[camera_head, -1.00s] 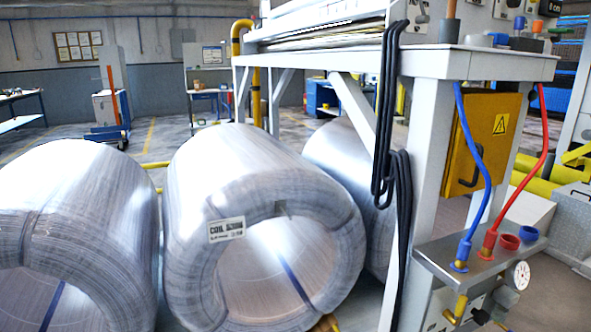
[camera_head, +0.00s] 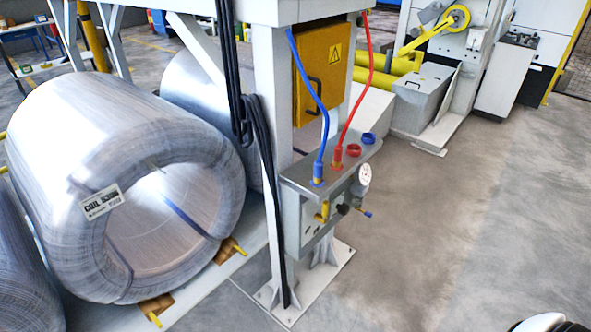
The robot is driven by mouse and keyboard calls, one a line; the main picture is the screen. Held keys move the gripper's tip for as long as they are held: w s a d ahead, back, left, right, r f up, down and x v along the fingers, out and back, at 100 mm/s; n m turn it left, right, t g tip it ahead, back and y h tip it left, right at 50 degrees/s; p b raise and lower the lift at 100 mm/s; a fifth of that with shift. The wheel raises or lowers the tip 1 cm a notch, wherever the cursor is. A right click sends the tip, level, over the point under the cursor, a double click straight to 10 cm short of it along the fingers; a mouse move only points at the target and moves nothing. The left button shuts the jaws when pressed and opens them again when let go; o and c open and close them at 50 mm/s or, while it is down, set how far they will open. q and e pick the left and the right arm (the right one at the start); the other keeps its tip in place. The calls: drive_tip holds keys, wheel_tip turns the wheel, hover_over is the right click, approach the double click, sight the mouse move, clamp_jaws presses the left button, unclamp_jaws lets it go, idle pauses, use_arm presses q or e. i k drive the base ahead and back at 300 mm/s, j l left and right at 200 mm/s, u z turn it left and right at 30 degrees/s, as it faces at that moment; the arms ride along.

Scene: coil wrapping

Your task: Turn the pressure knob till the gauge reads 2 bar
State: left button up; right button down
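The round white pressure gauge (camera_head: 364,174) is on the right end of the metal manifold block (camera_head: 300,181) on the machine's post. Its face is small and turned partly away, so I cannot read the needle. A dark knob (camera_head: 343,209) shows below the gauge, at the front of the grey panel (camera_head: 309,224); I cannot tell for certain that it is the pressure knob. A small blue-tipped fitting (camera_head: 367,213) sticks out to its right. Neither of my grippers is in view. A white and black part at the bottom right edge is probably mine.
A blue hose (camera_head: 318,100) and a red hose (camera_head: 361,95) run up from the manifold. A yellow cabinet (camera_head: 322,70) hangs behind them. Large wire coils (camera_head: 120,150) stand at left. The concrete floor (camera_head: 470,220) right of the post is clear.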

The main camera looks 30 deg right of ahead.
sight(344, 209)
drive_tip(key=z, duration=1.25)
